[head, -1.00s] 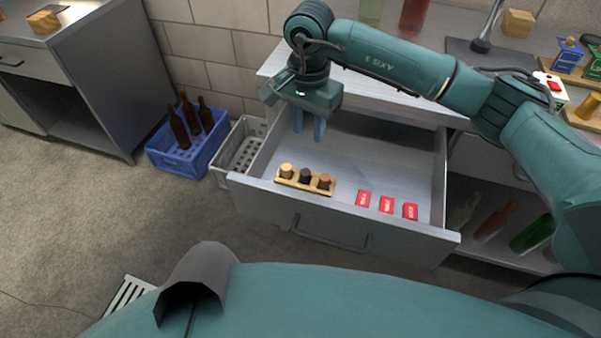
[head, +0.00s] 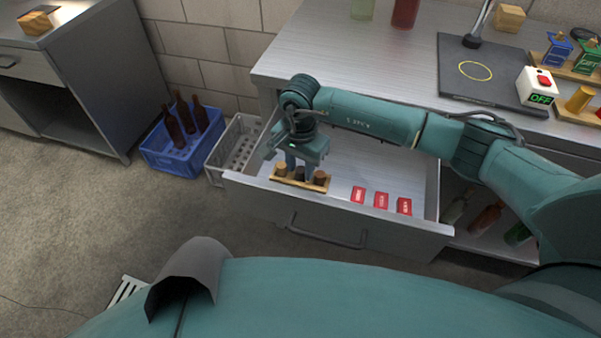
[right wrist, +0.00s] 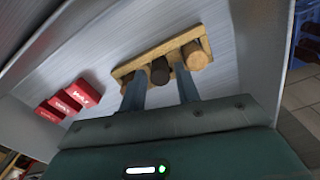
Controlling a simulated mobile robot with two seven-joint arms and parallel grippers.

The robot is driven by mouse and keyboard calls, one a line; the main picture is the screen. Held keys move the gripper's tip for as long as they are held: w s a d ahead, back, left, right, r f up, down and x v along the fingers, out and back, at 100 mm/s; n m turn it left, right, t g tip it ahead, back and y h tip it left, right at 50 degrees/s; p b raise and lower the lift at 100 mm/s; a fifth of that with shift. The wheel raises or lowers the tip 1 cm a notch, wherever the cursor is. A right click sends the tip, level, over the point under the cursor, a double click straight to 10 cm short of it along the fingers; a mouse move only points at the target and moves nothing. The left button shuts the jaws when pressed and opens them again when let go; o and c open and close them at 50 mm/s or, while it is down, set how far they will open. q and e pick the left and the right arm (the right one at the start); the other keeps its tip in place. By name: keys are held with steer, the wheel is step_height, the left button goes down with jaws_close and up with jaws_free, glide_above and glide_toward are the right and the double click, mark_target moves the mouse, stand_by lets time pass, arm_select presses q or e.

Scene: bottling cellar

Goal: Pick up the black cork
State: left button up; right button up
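The black cork (right wrist: 160,70) stands in the middle hole of a small wooden rack (right wrist: 206,41) inside the open drawer. In the head view the black cork (head: 299,174) is partly hidden by my right gripper (head: 300,171). A light cork (right wrist: 195,56) and a brown cork (right wrist: 127,84) stand on either side of it. In the right wrist view my right gripper (right wrist: 160,85) is open, with its fingers apart and pointing at the black cork, nearly on either side of it. I cannot tell whether they touch it. My left gripper is not in view.
Several red boxes (head: 381,200) lie in the drawer (head: 335,160), right of the rack. A blue crate with brown bottles (head: 160,160) and a grey crate (head: 216,158) stand on the floor to the left. The counter (head: 345,50) is above the drawer.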

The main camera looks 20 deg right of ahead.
steer(key=shift+c, duration=0.2)
jaws_close()
steer(key=shift+r, duration=0.1)
